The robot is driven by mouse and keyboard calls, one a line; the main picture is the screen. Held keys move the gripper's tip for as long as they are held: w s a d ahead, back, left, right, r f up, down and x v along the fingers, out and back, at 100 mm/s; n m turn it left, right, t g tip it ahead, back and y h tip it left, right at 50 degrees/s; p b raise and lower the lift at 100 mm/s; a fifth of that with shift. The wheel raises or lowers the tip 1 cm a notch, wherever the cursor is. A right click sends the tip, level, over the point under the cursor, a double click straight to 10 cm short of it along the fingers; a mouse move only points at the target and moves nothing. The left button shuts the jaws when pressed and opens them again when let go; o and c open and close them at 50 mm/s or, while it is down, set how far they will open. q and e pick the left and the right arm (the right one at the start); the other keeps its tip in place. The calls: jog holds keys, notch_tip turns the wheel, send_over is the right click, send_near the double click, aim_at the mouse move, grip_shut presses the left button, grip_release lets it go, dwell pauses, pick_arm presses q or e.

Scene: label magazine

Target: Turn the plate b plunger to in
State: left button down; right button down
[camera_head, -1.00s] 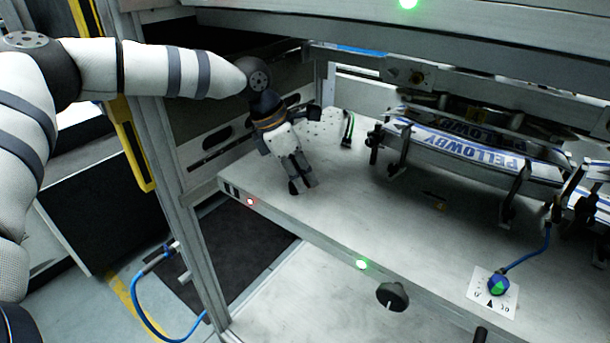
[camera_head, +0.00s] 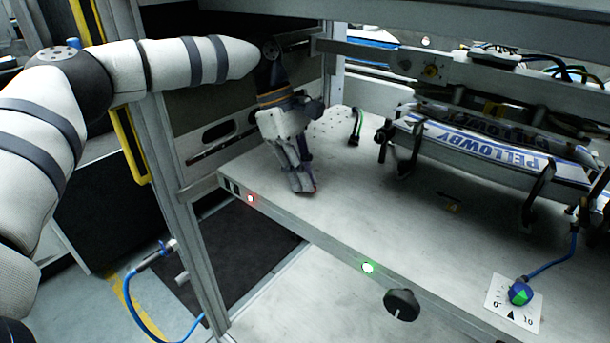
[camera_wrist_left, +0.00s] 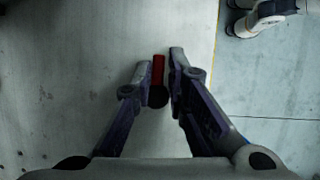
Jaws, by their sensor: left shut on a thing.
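My left gripper (camera_head: 303,188) points down at the near left part of the grey deck, by its front edge. In the left wrist view, a small plunger with a red bar and a black round end (camera_wrist_left: 158,72) sits between the fingertips of my left gripper (camera_wrist_left: 160,66). The fingers are closed in on it. In the head view the fingers hide most of the plunger. I cannot read whether it is plate b's or which way it is set. My right gripper is not in view.
A rail holding PELLOWBY labels (camera_head: 490,150) stands at the right. A blue-green dial (camera_head: 520,292) lies on a white scale card, with a black knob (camera_head: 402,304) on the front edge. A frame post (camera_head: 180,170) stands close left.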

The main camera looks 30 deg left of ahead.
pick_arm(q)
jog(key=shift+w+r+m, duration=0.15)
jog(key=shift+w+m, duration=0.05)
jog(key=shift+m, duration=0.3)
jog(key=c, duration=1.8)
grip_release()
jog(key=shift+o, duration=0.6)
jog(key=shift+w+a, duration=0.1)
